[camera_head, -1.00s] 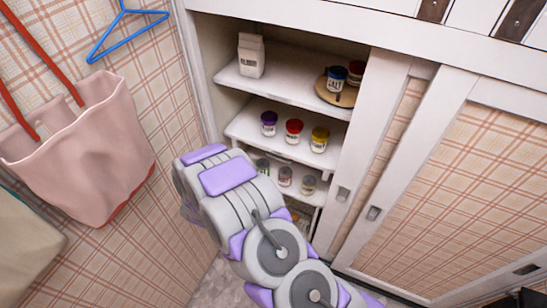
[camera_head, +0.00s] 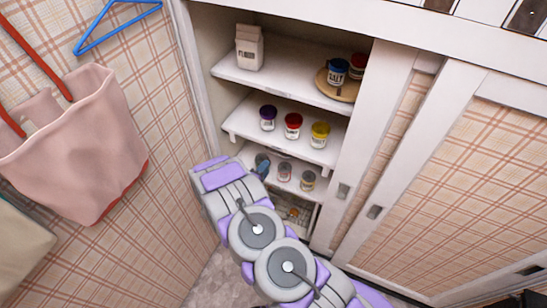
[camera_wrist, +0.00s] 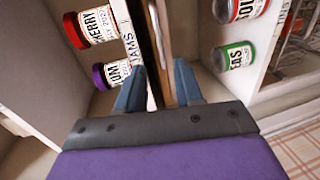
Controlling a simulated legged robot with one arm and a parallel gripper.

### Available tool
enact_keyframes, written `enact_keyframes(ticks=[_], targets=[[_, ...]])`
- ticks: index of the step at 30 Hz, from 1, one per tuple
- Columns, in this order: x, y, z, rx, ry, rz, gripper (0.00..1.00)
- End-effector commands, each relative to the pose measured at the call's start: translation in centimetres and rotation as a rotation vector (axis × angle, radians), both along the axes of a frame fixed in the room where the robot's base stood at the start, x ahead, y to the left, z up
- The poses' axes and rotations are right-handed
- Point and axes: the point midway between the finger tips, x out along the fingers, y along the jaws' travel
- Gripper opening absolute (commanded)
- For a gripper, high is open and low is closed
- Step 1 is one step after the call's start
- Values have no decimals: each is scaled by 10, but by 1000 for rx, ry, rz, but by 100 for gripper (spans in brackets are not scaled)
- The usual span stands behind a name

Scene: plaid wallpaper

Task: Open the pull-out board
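The pull-out board seems to be the thin brown-edged panel (camera_wrist: 168,50) beside the white shelf edge marked "JAMS" in the wrist view, which looks turned on its side. My gripper (camera_wrist: 158,88) has its two blue-grey fingers apart, one on each side of these edges. I cannot tell whether either finger touches the panel. In the head view, my arm reaches into the open cupboard, and a bluish fingertip (camera_head: 262,166) shows just below the middle shelf (camera_head: 240,128). The board is hard to make out there.
Purple (camera_head: 268,117), red (camera_head: 293,124) and yellow (camera_head: 320,134) lidded jars stand on the middle shelf. More jars (camera_head: 307,180) stand below. A flour carton (camera_head: 249,46) and salt jar (camera_head: 337,71) are above. Sliding doors (camera_head: 430,190) stand right; a pink bag (camera_head: 75,150) hangs left.

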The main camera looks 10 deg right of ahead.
Motion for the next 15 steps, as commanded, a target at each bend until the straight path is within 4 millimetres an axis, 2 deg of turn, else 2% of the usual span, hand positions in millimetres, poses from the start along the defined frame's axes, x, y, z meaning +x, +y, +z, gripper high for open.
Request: enact_keyframes(ticks=[1, 9, 15], targets=[[8, -9, -4, 0, 0, -5, 36], [49, -34, -14, -2, -2, -2, 36], [69, -47, -18, -1, -2, -1, 36]])
